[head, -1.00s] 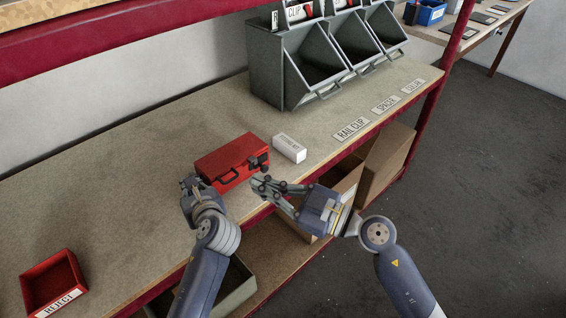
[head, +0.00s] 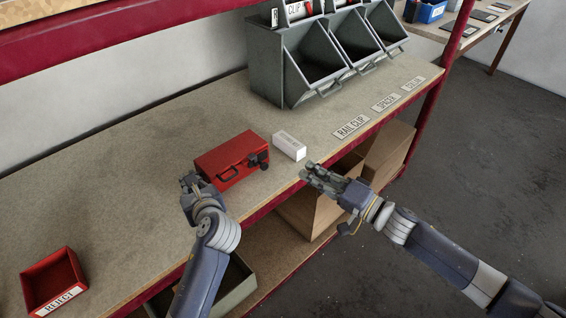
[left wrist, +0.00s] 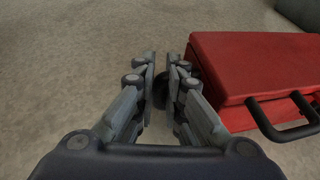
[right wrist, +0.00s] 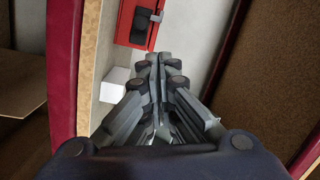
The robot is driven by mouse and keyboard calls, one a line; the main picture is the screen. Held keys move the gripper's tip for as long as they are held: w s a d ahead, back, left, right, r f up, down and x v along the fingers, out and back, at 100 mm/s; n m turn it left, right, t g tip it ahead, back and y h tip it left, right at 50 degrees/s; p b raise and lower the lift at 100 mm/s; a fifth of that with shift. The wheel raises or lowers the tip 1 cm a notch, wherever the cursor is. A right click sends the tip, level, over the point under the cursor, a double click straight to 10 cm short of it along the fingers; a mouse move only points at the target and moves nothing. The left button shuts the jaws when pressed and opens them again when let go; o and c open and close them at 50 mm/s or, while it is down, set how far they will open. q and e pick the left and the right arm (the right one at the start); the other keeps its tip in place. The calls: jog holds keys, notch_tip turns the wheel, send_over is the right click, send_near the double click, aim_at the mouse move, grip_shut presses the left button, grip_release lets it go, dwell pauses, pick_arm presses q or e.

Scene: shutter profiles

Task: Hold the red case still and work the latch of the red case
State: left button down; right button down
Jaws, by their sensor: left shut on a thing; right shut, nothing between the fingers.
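The red case (head: 226,159) lies shut on the bench with its handle (head: 228,174) toward the front. The dark latch (head: 258,160) is at the front right corner; whether it is locked or released is too small to tell. My left gripper (head: 190,181) is at the case's left end, shut on a dark part there, mostly hidden by the fingers (left wrist: 165,75) in the left wrist view. My right gripper (head: 308,170) is shut and empty, right of the case and apart from it. The right wrist view shows the case (right wrist: 126,22) and latch (right wrist: 146,15) beyond its fingertips.
A small white box (head: 289,147) stands just right of the case, near the right gripper. Grey bins (head: 290,75) stand at the back. A red reject tray (head: 35,275) is at the front left. Cardboard boxes (head: 310,212) sit below the bench edge.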

aim_at(259, 163)
jog(key=w+d+f+m+h, duration=0.1)
jog(key=w+d+f+m, duration=0.1)
jog(key=d+m, duration=0.1)
jog(key=x, duration=0.9)
jog(key=shift+w+d, duration=0.1)
jog(key=shift+d, duration=0.1)
jog(key=a, duration=0.2)
jog(key=s+a, duration=0.1)
jog(key=shift+f, duration=0.25)
jog(key=shift+s+a, duration=0.35)
jog(key=shift+a, duration=0.05)
jog(key=shift+s+a, duration=0.95)
jog(key=shift+a, duration=0.15)
